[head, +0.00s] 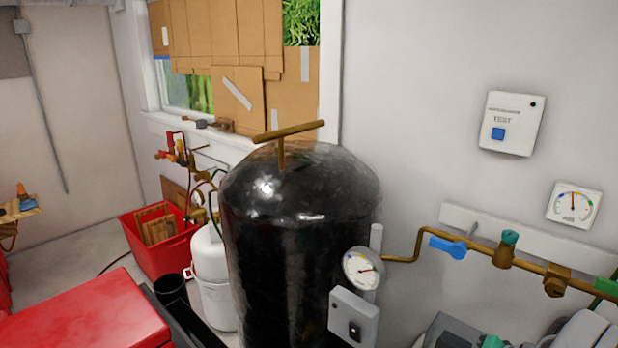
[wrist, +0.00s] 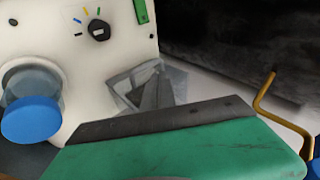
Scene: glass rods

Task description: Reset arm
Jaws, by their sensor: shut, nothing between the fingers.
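A pale panel (wrist: 80,70) with a black knob (wrist: 99,30) and a blue round part (wrist: 31,119) is at the left. A yellow bent bar (wrist: 263,100) is at the right.
A large black tank (head: 295,240) stands mid-picture in the head view, with a gauge (head: 363,268) beside it. A brass pipe (head: 480,251) runs along the right wall. A red box (head: 90,315), a red crate (head: 165,262) and a white cylinder (head: 212,265) stand left.

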